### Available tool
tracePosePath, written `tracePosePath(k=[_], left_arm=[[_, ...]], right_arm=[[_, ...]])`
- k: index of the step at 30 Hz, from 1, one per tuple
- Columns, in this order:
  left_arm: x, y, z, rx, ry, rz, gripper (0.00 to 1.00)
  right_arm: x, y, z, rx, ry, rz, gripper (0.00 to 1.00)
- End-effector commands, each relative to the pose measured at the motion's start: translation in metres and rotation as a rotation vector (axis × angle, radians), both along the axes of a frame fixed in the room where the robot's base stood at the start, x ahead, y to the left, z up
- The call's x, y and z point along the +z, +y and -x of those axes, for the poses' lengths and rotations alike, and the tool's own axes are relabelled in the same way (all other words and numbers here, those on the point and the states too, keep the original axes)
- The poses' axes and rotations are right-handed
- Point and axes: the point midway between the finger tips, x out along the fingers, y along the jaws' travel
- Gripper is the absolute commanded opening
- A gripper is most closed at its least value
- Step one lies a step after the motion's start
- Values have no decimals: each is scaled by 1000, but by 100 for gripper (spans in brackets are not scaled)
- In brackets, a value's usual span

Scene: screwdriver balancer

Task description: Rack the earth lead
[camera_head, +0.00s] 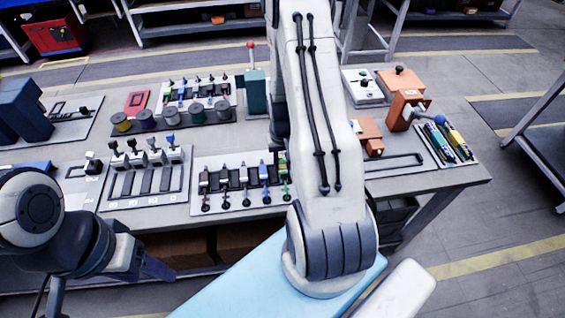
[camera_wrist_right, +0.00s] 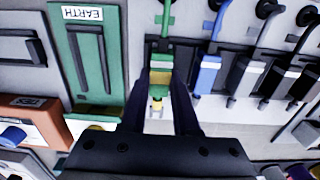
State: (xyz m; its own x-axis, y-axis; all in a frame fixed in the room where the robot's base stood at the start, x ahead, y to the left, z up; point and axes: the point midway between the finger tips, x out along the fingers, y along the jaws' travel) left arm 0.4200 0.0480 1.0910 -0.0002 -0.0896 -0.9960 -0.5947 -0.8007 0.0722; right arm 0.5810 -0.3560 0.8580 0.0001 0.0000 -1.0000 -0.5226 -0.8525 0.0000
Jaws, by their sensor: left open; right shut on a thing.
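The earth lead (camera_wrist_right: 162,78) is green with a yellow band, seen in the right wrist view. My right gripper (camera_wrist_right: 158,108) is shut on it, with dark fingers on either side. A green stem (camera_wrist_right: 166,16) lies in line beyond it, beside the blue lead (camera_wrist_right: 207,74). I cannot tell whether the held lead is seated or lifted. A green holder labelled EARTH (camera_wrist_right: 91,60) lies just left of the fingers. In the head view my right arm hides the right gripper. My left gripper (camera_head: 158,268) is open and empty at the table's front edge.
A lead rack (camera_head: 240,180) with black, grey and blue leads stands mid-table. Left of it is a panel of levers (camera_head: 147,175). Spools (camera_head: 170,117) and a teal box (camera_head: 255,92) stand behind. Orange blocks (camera_head: 403,108) and a screwdriver tray (camera_head: 447,142) are at right.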

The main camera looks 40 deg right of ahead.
Motion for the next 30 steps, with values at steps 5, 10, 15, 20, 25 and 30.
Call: tracePosePath(k=[5, 10, 15, 20, 25, 30], left_arm=[[-1, 0, 0, 0, 0, 0, 64], [-3, 0, 0, 0, 0, 0, 64], [-5, 0, 0, 0, 0, 0, 64], [-8, 0, 0, 0, 0, 0, 64], [-9, 0, 0, 0, 0, 0, 64], [-8, 0, 0, 0, 0, 0, 64]], right_arm=[[-1, 0, 0, 0, 0, 0, 0], [-4, 0, 0, 0, 0, 0, 0], [-7, 0, 0, 0, 0, 0, 0], [-11, 0, 0, 0, -1, 1, 0], [-12, 0, 0, 0, -1, 1, 0], [-12, 0, 0, 0, -1, 1, 0]])
